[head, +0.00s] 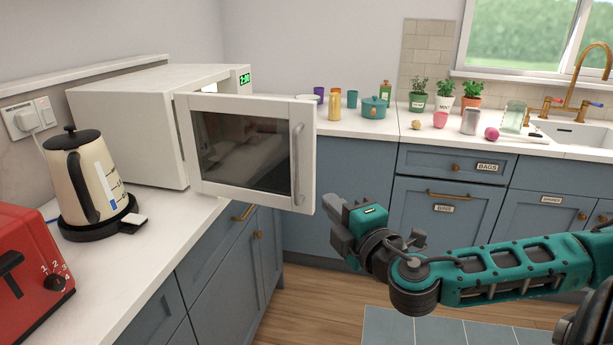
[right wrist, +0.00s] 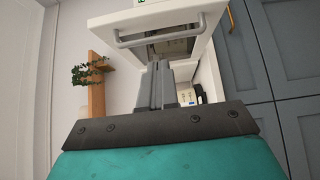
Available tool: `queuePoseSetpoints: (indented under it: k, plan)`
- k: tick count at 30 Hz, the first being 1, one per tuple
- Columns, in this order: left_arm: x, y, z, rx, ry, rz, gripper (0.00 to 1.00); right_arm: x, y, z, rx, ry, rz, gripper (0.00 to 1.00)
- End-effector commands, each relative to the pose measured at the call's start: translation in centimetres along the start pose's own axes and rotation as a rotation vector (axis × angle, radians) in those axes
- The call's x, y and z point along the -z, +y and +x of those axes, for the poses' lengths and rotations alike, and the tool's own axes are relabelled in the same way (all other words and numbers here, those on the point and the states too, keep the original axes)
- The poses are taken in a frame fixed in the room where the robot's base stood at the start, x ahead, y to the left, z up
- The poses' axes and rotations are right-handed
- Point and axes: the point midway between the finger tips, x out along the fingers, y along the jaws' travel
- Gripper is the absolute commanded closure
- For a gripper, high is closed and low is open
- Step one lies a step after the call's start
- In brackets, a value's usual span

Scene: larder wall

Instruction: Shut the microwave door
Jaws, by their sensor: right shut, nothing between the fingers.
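The white microwave (head: 130,125) stands on the left counter. Its door (head: 250,150) is open, swung out past the counter edge, with a dark window and a grey vertical handle (head: 298,165). My right gripper (head: 338,210) is shut and empty, just right of and below the door's free edge in the head view; I cannot tell the exact gap. In the right wrist view the fingers (right wrist: 158,68) point toward the door (right wrist: 190,22), with its handle (right wrist: 160,30) beyond them. My left gripper is not in view.
A cream kettle (head: 85,180) on its base and a red toaster (head: 30,265) stand on the left counter, near the microwave. Jars, a teal pot (head: 374,107) and potted herbs sit on the back counter. The floor (head: 310,300) in front of the cabinets is clear.

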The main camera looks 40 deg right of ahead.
Motion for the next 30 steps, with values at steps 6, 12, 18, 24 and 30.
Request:
queuePoseSetpoints:
  k: [6,12,18,24,30]
  plan:
    - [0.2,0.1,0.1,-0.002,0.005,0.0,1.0,0.0,0.0,2.0,-0.002,-0.003,0.006,1.0]
    - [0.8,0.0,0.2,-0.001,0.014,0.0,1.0,0.0,0.1,4.5,-0.001,-0.002,0.006,1.0]
    - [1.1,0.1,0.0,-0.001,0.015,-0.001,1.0,0.0,0.1,7.3,0.0,-0.002,0.005,1.0]
    - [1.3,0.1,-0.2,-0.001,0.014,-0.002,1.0,-0.2,0.1,10.1,0.0,-0.002,0.003,1.0]
    - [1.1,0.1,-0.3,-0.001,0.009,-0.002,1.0,-2.2,-0.1,11.9,0.004,-0.001,0.001,1.0]
